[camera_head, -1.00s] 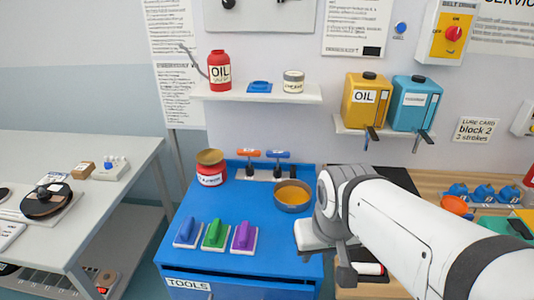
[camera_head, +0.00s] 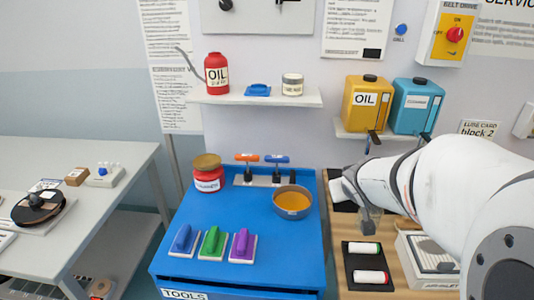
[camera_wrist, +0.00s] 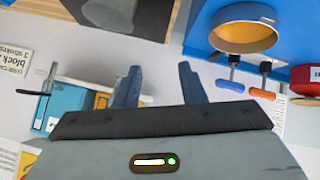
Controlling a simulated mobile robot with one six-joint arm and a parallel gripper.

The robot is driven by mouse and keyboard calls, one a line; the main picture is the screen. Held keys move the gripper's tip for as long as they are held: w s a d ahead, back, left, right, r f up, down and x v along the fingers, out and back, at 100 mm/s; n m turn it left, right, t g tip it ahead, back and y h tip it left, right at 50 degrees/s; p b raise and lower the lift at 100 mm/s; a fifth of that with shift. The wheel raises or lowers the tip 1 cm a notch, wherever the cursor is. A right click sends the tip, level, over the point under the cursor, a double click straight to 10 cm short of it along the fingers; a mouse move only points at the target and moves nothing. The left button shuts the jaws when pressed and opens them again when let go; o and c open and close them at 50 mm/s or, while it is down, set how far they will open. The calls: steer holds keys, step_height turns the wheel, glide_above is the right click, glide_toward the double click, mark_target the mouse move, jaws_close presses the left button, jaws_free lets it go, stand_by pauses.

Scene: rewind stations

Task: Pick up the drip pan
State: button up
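The drip pan, a round grey pan with an ochre inside (camera_head: 292,213), sits upright on the blue tool cabinet (camera_head: 262,262), near its right edge. It also shows at the top right of the wrist view (camera_wrist: 245,12). My gripper (camera_head: 370,222) hangs right of the pan, apart from it, over the wooden bench side. In the wrist view, the two fingers of my gripper (camera_wrist: 158,82) are spread with nothing between them.
Blue, green and purple handled blocks (camera_head: 213,243) lie at the cabinet's front. A red jar (camera_head: 208,176) and a rack of orange- and blue-handled tools (camera_head: 262,176) stand behind. A black tray with two rollers (camera_head: 367,264) lies on the wooden bench (camera_head: 394,282).

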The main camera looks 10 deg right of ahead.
steer(key=w+d+f+n+t+y+b, duration=0.1)
steer(key=w+d+f+n+t+y, duration=0.15)
steer(key=w, duration=0.45)
steer(key=n+y+b, duration=0.1)
steer(key=n+y, duration=0.3)
steer(key=y, duration=0.4)
glide_toward(302, 188)
steer(key=x, duration=0.8)
steer(key=shift+b, duration=0.3)
jaws_close()
